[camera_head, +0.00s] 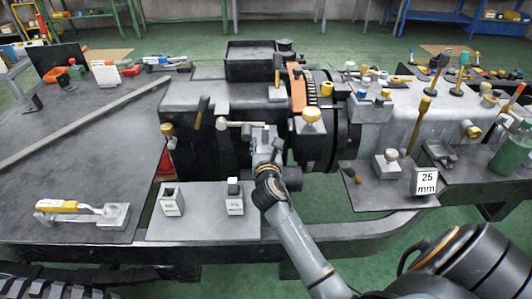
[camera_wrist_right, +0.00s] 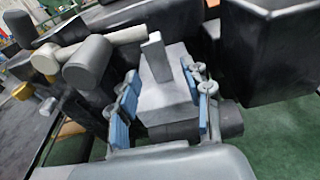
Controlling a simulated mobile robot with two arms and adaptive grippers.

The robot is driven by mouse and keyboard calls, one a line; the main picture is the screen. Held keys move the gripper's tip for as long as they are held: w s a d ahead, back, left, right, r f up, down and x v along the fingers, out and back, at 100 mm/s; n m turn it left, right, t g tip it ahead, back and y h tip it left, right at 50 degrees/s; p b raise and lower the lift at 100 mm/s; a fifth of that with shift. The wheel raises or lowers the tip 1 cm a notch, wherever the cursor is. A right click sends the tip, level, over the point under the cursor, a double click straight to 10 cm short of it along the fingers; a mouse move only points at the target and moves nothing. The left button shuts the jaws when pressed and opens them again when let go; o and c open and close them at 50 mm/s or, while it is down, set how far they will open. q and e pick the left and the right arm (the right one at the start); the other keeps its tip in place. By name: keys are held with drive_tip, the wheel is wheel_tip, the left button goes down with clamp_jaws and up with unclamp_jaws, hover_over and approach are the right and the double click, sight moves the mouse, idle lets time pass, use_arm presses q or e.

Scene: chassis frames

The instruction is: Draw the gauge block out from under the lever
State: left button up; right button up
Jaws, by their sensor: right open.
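A grey block (camera_wrist_right: 166,88) with a thin upright tab (camera_wrist_right: 153,52) on top shows in the right wrist view; it looks like the gauge block. My right gripper (camera_wrist_right: 160,105) is open, with its blue-padded fingers on either side of this block. A pale lever (camera_wrist_right: 118,38) with rounded ends lies just beyond the block, to its upper left. In the head view the lever (camera_head: 236,124) points left from the dark machine, and my right gripper (camera_head: 264,143) is beside its right end. The arm partly hides the block there. Whether the lever touches the block cannot be told. My left gripper is not in view.
Two labelled stands (camera_head: 172,200) (camera_head: 234,199) sit on a grey plate in front. A yellow-handled lever (camera_head: 62,206) lies on the left. A "25 mm" block (camera_head: 425,182) is at the right.

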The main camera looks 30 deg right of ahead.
sight(265, 139)
drive_tip(key=shift+w+d, duration=0.3)
drive_tip(key=shift+w, duration=0.15)
drive_tip(key=shift+x, duration=1.65)
drive_tip(key=shift+c, duration=0.4)
clamp_jaws()
drive_tip(key=shift+s, duration=0.1)
drive_tip(key=shift+f+p+v, duration=0.2)
drive_tip(key=shift+p+v, duration=0.25)
drive_tip(key=shift+v, duration=0.5)
drive_tip(key=shift+f+p+v, duration=0.15)
drive_tip(key=shift+p+v, duration=0.25)
drive_tip(key=shift+v, duration=0.55)
drive_tip(key=shift+f+p+v, duration=0.2)
drive_tip(key=shift+p+v, duration=0.25)
drive_tip(key=shift+v, duration=0.5)
drive_tip(key=shift+a, duration=0.1)
